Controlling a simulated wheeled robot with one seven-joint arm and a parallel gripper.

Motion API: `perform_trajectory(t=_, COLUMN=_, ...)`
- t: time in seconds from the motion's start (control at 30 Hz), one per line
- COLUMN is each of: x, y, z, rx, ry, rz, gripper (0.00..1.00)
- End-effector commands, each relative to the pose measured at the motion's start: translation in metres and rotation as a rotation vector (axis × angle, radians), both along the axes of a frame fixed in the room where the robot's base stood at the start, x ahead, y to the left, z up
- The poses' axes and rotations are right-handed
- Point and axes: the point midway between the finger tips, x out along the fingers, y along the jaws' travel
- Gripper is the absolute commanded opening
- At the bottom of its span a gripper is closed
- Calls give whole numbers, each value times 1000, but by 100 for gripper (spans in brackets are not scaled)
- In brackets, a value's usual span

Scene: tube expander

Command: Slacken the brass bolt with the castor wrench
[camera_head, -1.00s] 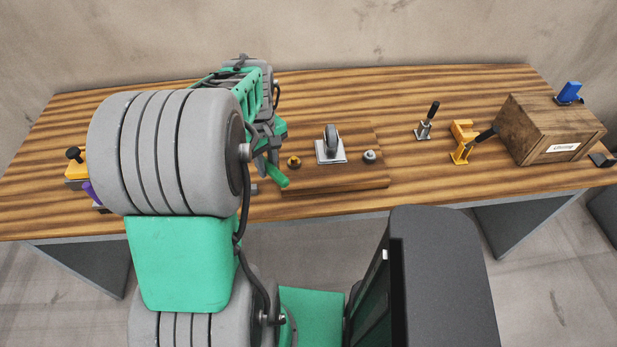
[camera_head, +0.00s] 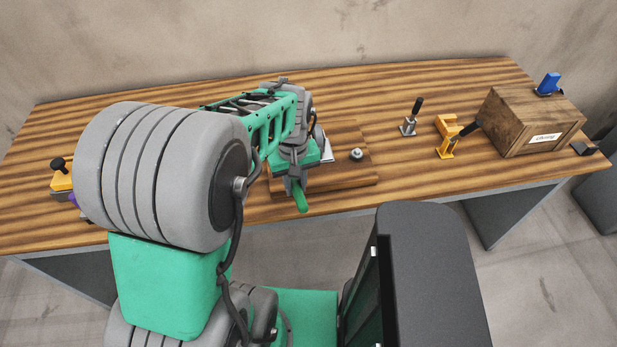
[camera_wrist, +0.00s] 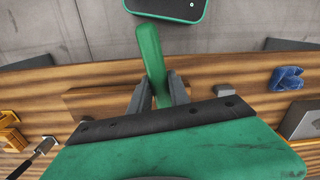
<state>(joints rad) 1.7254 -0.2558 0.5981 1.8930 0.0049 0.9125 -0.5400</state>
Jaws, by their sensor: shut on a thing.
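My gripper (camera_head: 294,184) is shut on a green-handled tool, which I take to be the castor wrench (camera_head: 301,200). The handle sticks out toward the table's front edge. In the wrist view the same green handle (camera_wrist: 151,60) passes between the two grey fingers (camera_wrist: 158,88). My gripper is over the left part of a dark wooden board (camera_head: 350,178). The brass bolt is hidden behind my gripper and arm. A castor plate (camera_head: 326,148) shows only partly behind the gripper. A silver bolt (camera_head: 357,154) stands on the board to its right. The wrench's working end is hidden.
Right of the board stand a black-handled clamp (camera_head: 409,122), an orange clamp (camera_head: 447,137) and a wooden crate (camera_head: 530,122). A blue item (camera_head: 548,84) is behind the crate. An orange device (camera_head: 62,178) is at the far left. The back of the table is clear.

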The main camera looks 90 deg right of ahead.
Motion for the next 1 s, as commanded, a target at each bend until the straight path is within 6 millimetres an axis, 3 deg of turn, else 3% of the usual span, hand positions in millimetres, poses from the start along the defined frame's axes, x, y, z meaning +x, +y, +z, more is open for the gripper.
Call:
perform_trajectory(t=0.23, x=54, y=11, z=2, rx=-1, ry=0, rz=-351, gripper=0)
perform_trajectory(t=0.37, x=82, y=8, z=1, rx=-1, ry=0, rz=-541, gripper=0)
perform_trajectory(t=0.7, x=148, y=-23, z=-1, rx=-2, ry=0, rz=-1053, gripper=0)
perform_trajectory(t=0.87, x=164, y=-38, z=0, rx=-1, ry=0, rz=-1211, gripper=0)
perform_trajectory(t=1.0, x=163, y=-37, z=-8, rx=-1, ry=0, rz=-1210, gripper=0)
